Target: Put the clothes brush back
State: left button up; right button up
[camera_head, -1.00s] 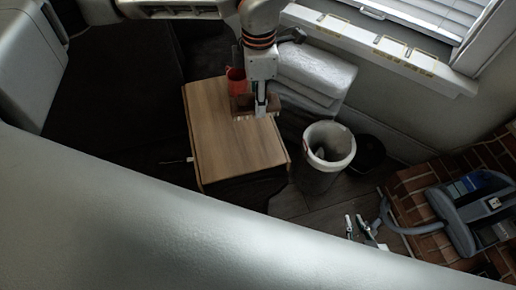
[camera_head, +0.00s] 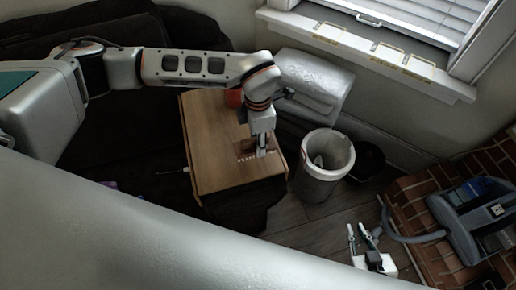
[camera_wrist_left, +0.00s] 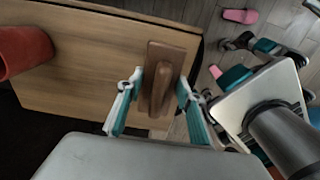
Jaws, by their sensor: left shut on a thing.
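The clothes brush (camera_head: 246,145) has a brown wooden back, with pale bristles on its near side in the head view. My left gripper (camera_head: 262,155) is shut on it over the right front part of the small wooden table (camera_head: 212,150). In the left wrist view the brush (camera_wrist_left: 165,75) lies between the teal fingers of my left gripper (camera_wrist_left: 159,85). I cannot tell whether the bristles touch the tabletop. My right gripper (camera_head: 359,228) is open and empty, low at the right above the floor, well apart from the table.
A red cup (camera_head: 234,98) stands at the table's back edge, partly behind my left arm. A bin (camera_head: 312,182) stands just right of the table. A vacuum cleaner (camera_head: 468,220) sits on the bricks at the right. A pink slipper (camera_wrist_left: 240,16) lies on the floor.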

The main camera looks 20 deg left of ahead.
pick_arm(q)
notch_tip(320, 180, down, 4)
jog(key=shift+r, duration=0.15)
jog(key=shift+f+b, duration=0.3)
jog(key=shift+f, duration=0.1)
jog(key=o, duration=1.1)
jog(key=shift+f, duration=0.1)
jog(key=shift+c, duration=0.2)
